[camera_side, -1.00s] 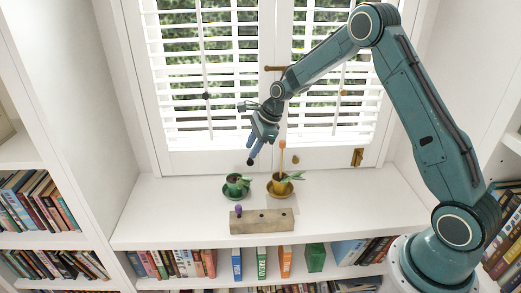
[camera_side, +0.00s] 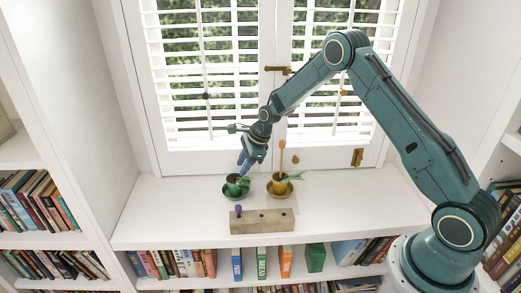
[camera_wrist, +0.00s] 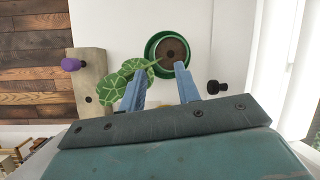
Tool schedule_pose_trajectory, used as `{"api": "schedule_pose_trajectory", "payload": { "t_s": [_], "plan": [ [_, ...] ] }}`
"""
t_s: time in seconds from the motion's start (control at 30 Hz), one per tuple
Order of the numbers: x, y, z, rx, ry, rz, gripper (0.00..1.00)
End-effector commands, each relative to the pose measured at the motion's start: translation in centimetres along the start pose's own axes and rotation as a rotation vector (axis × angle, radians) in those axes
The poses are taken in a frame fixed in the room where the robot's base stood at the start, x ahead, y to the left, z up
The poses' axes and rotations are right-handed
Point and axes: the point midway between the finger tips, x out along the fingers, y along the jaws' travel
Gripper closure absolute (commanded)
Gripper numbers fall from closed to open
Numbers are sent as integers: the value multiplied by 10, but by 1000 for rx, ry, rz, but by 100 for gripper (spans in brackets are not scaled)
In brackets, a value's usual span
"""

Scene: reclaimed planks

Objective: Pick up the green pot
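The green pot (camera_side: 233,188) stands upright on the white shelf, on a green saucer (camera_side: 231,195), with a leafy plant in it. The wrist view shows the pot (camera_wrist: 152,47) from above, with brown soil and patterned leaves (camera_wrist: 118,82) reaching down to the left. My gripper (camera_side: 243,168) is just above the pot in the side view, pointing down. In the wrist view its two blue fingers (camera_wrist: 160,72) are apart with nothing held between them. The pot is just beyond the fingertips; whether they touch any leaf I cannot tell.
A yellow pot (camera_side: 279,188) with a plant and an orange-topped stick (camera_side: 282,147) stands close on the right. A wooden block (camera_side: 262,222) with a purple knob (camera_side: 239,210) lies in front. Shuttered windows (camera_side: 205,90) are behind. The shelf is clear at left and right.

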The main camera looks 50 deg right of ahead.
Motion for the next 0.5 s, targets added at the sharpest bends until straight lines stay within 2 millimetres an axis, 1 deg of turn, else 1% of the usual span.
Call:
{"api": "schedule_pose_trajectory", "payload": {
  "t_s": [0.03,0.1,0.37,0.5],
  "plan": [
    [5,1,0,0,1,2,68],
    [8,0,0,0,0,0,68],
    [10,0,0,0,0,-1,68],
    [16,0,0,0,0,0,68]
  ]
}}
